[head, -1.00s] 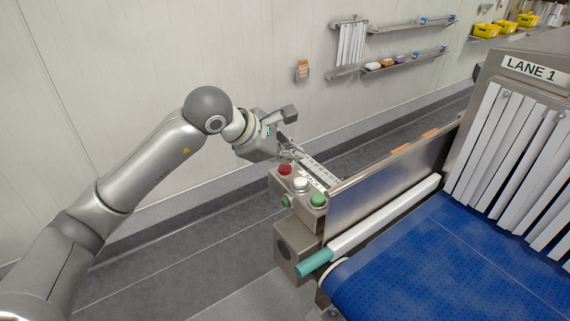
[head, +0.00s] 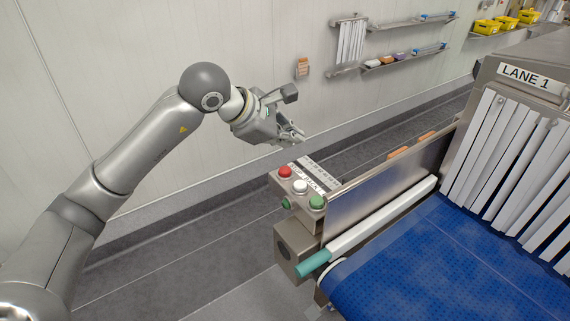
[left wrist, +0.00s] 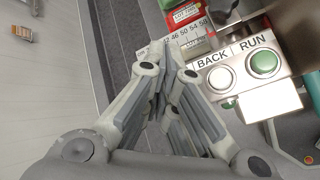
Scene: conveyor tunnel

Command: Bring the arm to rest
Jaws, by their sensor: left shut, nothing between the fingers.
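My left gripper (head: 292,134) is shut and empty in the head view. It hangs in the air above and behind the control box (head: 322,176) at the end of the conveyor, apart from it. In the left wrist view the gripper's fingers (left wrist: 178,62) reach forward, with the box's buttons to their right. The box carries a red button (head: 285,172), a white button (head: 300,187) and a green button (head: 317,202). In the left wrist view the white button (left wrist: 221,78) is labelled BACK and the green button (left wrist: 264,62) RUN. My right gripper is not in view.
The blue conveyor belt (head: 430,265) runs into the LANE 1 tunnel behind white strip curtains (head: 505,165). A metal side guard (head: 385,190) stands beside it. Wall shelves (head: 405,58) hang at the back. The floor (head: 190,245) left of the conveyor is clear.

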